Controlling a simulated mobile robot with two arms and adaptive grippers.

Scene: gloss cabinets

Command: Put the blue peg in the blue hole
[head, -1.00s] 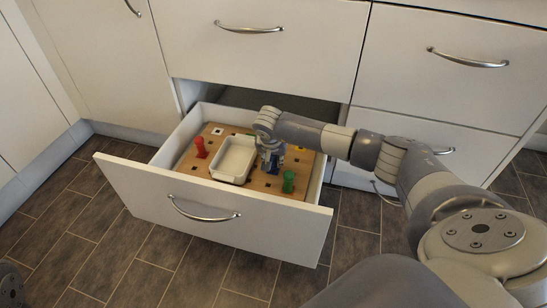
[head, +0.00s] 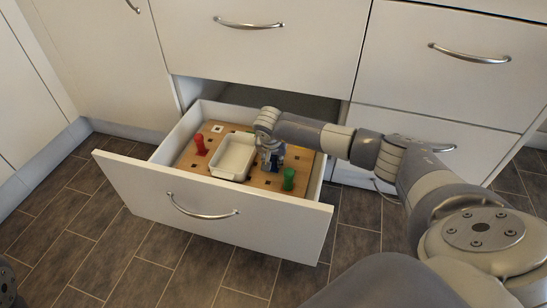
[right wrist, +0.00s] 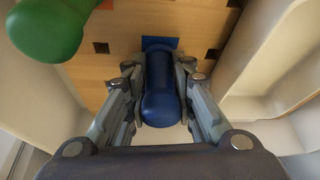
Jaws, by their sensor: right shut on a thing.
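My right gripper (head: 272,160) is over the wooden peg board in the open drawer. In the right wrist view the gripper (right wrist: 160,108) is shut on the blue peg (right wrist: 162,82), with a finger on each side of it. The peg's far end overlaps a blue square patch (right wrist: 158,42) on the board. The blue hole is not visible, and I cannot tell whether the peg's end is in it or above it. In the head view the gripper hides most of the blue peg. My left gripper is not in view.
The green peg (head: 289,179) stands close to the gripper; it also shows in the right wrist view (right wrist: 45,28). A white tray (head: 213,168) sits left of the gripper. The red peg (head: 200,145) is farther left. Drawer walls (head: 318,180) surround the board (head: 262,182).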

